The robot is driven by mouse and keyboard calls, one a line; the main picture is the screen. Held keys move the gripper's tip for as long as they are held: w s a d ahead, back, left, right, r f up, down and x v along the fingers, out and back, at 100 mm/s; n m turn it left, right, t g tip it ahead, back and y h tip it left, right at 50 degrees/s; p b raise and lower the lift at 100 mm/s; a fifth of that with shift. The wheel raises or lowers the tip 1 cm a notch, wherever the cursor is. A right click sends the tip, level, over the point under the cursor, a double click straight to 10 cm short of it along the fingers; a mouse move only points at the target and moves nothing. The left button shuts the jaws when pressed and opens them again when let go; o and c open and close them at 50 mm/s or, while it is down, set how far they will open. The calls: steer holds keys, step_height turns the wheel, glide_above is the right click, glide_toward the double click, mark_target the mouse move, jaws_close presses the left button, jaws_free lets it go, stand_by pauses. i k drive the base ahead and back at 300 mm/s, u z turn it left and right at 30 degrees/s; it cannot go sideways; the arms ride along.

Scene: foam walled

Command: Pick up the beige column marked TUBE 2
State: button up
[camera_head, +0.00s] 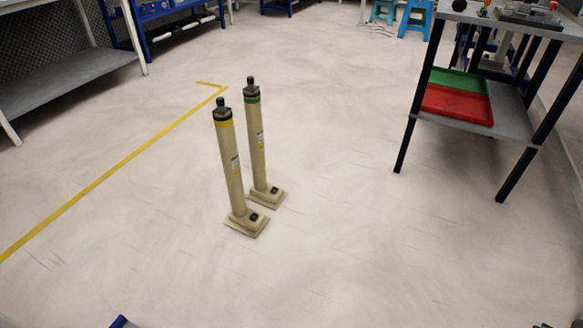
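Two beige columns stand upright on the floor, close beside each other, each with a black knobbed top and a square beige base. The nearer column (230,165) has a yellow band under its black top and stands slightly to the left. The farther column (257,148) has a green band and stands behind it to the right. Both carry small labels on the shaft, too small to read, so I cannot tell which is TUBE 2. My gripper is not in view.
A table with a lower shelf (513,118) stands at right, holding a green tray (457,82) and a red tray (455,103). A grey shelf unit (70,80) is at upper left. A yellow floor line (115,170) runs left of the columns. Floor around the columns is clear.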

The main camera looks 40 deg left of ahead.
mark_target(262, 192)
steer(key=u, duration=0.1)
steer(key=i, duration=0.65)
steer(key=u, duration=0.75)
steer(key=i, duration=0.45)
steer(key=u, duration=0.4)
